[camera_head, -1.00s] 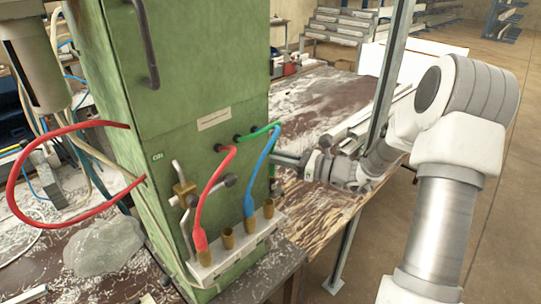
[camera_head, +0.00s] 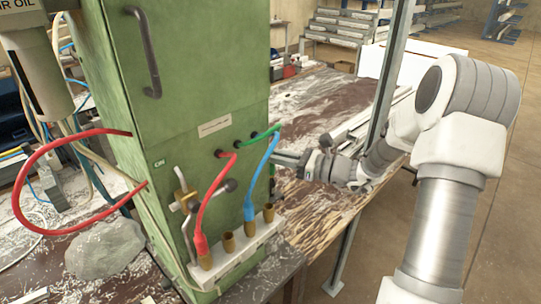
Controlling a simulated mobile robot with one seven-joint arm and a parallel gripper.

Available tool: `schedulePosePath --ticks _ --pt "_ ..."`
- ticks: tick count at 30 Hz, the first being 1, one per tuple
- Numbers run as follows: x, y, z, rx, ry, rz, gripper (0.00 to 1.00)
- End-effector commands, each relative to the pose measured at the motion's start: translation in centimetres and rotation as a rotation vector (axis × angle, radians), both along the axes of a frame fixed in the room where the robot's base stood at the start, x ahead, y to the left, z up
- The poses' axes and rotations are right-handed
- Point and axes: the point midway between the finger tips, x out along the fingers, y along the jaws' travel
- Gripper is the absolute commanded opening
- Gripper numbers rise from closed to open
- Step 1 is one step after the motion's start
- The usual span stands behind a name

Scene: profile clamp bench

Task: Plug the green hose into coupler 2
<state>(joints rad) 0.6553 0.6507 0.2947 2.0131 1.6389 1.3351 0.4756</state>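The green hose (camera_head: 264,132) leaves a port on the green cabinet's front and runs right, to the top of the blue hose. Its far end is hidden. A white rail (camera_head: 236,265) at the cabinet's foot carries a row of brass couplers. The red hose (camera_head: 209,206) ends in the leftmost and the blue hose (camera_head: 262,165) in the third from left. The second coupler from left (camera_head: 228,242) and the rightmost coupler (camera_head: 268,213) are empty. Coupler numbers are not readable. My gripper (camera_head: 280,158) is beside the cabinet's right edge, behind the blue hose; its fingertips are partly hidden.
The green cabinet (camera_head: 195,100) fills the middle left. A brass valve with a lever (camera_head: 184,200) and a dark knob (camera_head: 230,186) stand out above the rail. A red hose loop (camera_head: 40,235) hangs left. A metal post (camera_head: 385,90) rises behind my arm.

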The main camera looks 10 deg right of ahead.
Motion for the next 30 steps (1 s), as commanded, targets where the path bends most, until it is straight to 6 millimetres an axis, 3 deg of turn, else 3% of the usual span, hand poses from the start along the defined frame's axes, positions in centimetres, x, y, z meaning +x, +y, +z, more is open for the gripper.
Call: schedulePosePath --ticks 19,30 --pt "0.0 0.0 2.1 -0.001 -0.001 0.000 0.00" --pt "0.0 0.0 2.2 0.001 -0.001 0.000 0.00"
